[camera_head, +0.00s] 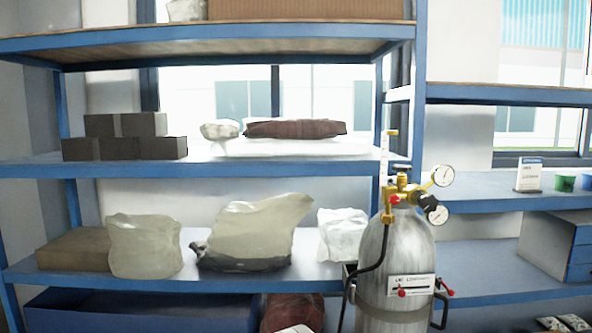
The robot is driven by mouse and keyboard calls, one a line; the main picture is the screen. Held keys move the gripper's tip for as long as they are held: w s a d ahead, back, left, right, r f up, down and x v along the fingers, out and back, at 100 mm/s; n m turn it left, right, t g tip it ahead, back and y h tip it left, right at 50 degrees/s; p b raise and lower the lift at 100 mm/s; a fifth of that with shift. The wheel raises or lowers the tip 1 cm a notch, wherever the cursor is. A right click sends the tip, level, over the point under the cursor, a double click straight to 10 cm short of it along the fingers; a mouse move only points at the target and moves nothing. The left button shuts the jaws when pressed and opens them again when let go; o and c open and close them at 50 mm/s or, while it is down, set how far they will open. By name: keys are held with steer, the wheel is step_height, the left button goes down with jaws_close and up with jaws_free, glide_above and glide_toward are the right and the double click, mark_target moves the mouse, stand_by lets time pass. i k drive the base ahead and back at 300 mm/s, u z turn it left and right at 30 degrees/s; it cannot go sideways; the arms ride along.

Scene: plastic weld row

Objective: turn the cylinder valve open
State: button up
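A grey metal gas cylinder (392,268) stands upright at the right of centre, in front of the blue shelving. A brass valve and regulator assembly (403,188) sits on its top, with a round white gauge (443,176) at the upper right and a second gauge (438,214) below it. A dark knob (429,202) shows beside the lower gauge. A black hose (378,252) runs down the cylinder's left side. A white label plate (410,286) with small red parts is on its front. Whether the valve is open cannot be told. My gripper is not in view.
Blue shelving (200,165) fills the left and middle, holding plastic-wrapped bundles (262,228) and dark boxes (125,125). At the right, a blue shelf holds a small sign (529,174) and a green cup (564,183). A blue bin (140,310) is low at the left.

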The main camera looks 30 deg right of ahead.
mark_target(402, 168)
steer(key=u, duration=0.9)
steer(key=k, duration=2.05)
steer(key=z, duration=1.8)
steer(key=i, duration=1)
steer(key=z, duration=0.05)
